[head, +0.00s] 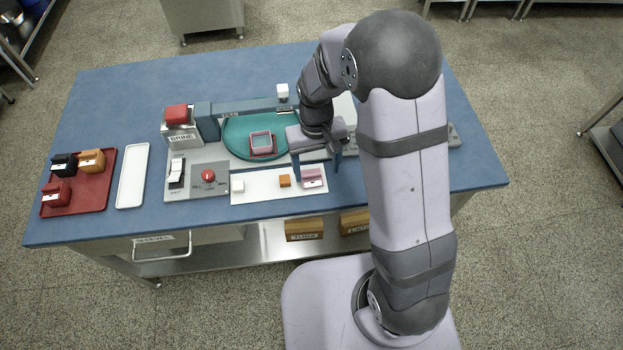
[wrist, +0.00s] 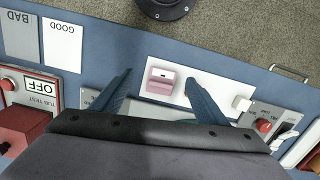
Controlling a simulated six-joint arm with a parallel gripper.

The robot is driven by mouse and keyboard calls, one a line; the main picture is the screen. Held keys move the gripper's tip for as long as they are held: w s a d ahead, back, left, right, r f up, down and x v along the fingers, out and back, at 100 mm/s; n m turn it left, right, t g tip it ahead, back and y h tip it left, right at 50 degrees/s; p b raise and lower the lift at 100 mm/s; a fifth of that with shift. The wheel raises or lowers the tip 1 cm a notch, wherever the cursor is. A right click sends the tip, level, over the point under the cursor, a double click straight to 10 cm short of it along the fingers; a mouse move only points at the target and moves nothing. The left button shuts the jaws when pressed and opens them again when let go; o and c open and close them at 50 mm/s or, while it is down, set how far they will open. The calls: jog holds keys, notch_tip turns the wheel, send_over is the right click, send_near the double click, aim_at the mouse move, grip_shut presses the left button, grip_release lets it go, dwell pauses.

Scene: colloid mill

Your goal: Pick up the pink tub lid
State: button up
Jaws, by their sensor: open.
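The pink tub lid (head: 312,177), a small block-like piece with a pale front, rests on the right end of the white mat (head: 262,187). It also shows in the wrist view (wrist: 161,79), between my two fingers. My gripper (head: 317,165) is open and empty, pointing down above and slightly behind the lid. In the wrist view its fingers (wrist: 159,77) are spread to either side of the lid; I cannot tell the remaining height. A pink open-topped tub (head: 262,144) stands on the green turntable (head: 232,140).
A white cube (head: 238,186) and an orange cube (head: 285,181) sit on the same mat. The table's front edge is close.

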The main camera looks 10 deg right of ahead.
aim_at(311, 174)
jog(key=w, duration=0.1)
jog(key=w+r, duration=0.1)
jog(key=shift+w+a+r+t, duration=0.15)
jog(key=shift+w+a+t, duration=0.05)
jog(key=shift+w+t, duration=0.2)
jog(key=shift+m, duration=0.5)
jog(key=shift+a+f+p, duration=0.15)
jog(key=shift+f+p, duration=0.55)
jog(key=shift+f, duration=1.15)
jog(key=shift+a+f+p, duration=0.1)
jog(key=shift+f+p, duration=0.6)
jog(key=shift+f, duration=1.1)
jog(key=c, duration=1.1)
